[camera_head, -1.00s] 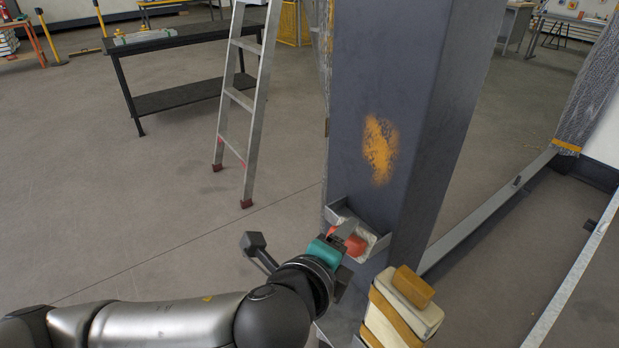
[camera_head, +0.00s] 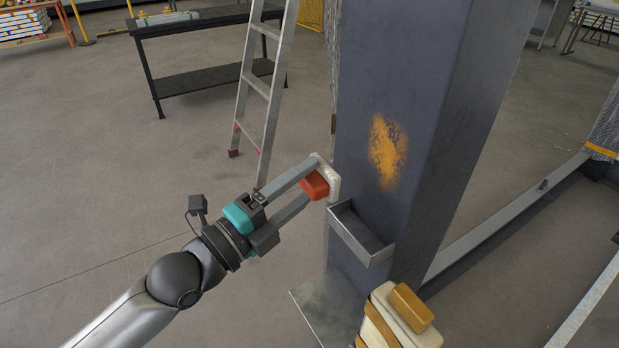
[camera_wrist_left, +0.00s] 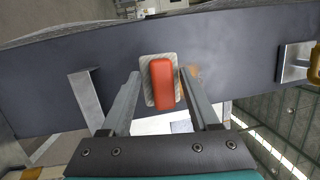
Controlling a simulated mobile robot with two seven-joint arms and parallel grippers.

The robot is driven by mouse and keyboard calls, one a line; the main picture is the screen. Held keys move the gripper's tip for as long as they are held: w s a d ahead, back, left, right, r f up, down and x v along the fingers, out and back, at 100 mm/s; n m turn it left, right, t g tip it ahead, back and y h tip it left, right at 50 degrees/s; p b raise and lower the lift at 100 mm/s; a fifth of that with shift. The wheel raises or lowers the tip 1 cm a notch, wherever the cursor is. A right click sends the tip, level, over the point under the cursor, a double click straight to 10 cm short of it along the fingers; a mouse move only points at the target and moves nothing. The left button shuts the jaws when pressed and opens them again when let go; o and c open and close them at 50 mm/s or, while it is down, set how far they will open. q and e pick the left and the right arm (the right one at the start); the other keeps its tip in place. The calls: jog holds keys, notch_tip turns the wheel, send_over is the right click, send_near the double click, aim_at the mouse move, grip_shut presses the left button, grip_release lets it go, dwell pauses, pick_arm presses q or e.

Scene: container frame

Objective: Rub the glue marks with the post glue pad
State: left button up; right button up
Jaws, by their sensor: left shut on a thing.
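My left gripper (camera_head: 305,188) is shut on the post glue pad (camera_head: 316,184), which has a red-orange handle and a pale backing. The pad also shows between the fingers in the left wrist view (camera_wrist_left: 161,84). It is held above and left of the small metal tray on the post, with its pale face toward the post; I cannot tell whether it touches. The orange glue marks (camera_head: 387,150) are on the front face of the dark grey post (camera_head: 400,80), up and right of the pad. My right gripper is not in view.
The metal tray (camera_head: 362,236) on the post looks empty. A stepladder (camera_head: 262,85) and a black table (camera_head: 205,22) stand behind on the left. Open floor lies at left.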

aim_at(324, 176)
pick_arm(q)
jog(key=shift+w, duration=0.2)
jog(key=w+d, duration=0.2)
jog(key=d, duration=0.1)
jog(key=shift+w+d, duration=0.55)
jog(key=shift+d, duration=0.25)
jog(key=shift+x, duration=0.85)
jog(key=shift+s+d, duration=0.15)
jog(key=shift+s, duration=0.05)
